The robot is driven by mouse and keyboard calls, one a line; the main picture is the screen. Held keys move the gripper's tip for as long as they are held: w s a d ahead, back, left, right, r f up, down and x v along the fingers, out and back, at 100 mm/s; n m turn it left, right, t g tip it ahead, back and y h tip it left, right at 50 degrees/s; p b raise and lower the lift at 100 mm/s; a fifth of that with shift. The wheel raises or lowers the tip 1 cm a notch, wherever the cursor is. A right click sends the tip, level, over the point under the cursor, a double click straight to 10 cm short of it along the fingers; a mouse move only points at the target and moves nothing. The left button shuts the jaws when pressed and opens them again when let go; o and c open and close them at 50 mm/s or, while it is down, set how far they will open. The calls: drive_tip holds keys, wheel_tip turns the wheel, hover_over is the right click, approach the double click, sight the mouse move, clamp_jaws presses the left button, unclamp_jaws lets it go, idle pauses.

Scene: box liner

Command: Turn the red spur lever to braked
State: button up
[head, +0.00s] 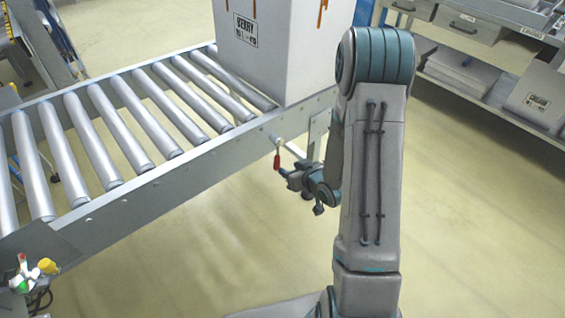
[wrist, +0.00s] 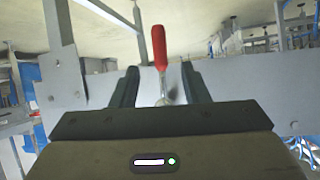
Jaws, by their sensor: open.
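The red spur lever (head: 277,160) hangs from a short pivot on the front side rail of the roller conveyor (head: 160,178), its red grip pointing down in the head view. In the wrist view the red lever (wrist: 159,47) shows its grip toward the top, with its metal shank and pivot between the fingers. My gripper (head: 287,172) is just right of the lever, facing the rail. In the wrist view my gripper (wrist: 160,78) is open, one finger on each side of the lever, with gaps visible. I cannot tell any contact.
A large grey box (head: 280,50) marked "BERRY" stands on the rollers above the lever. A conveyor leg (head: 318,130) is close to my gripper. A control box with coloured buttons (head: 35,265) is at the lower left. Shelving (head: 490,50) stands at the back right. The floor in front is clear.

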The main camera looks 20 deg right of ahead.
drive_tip(key=p+v, duration=0.1)
drive_tip(key=v, duration=0.5)
drive_tip(key=shift+s+r, duration=0.1)
drive_tip(key=shift+s, duration=0.05)
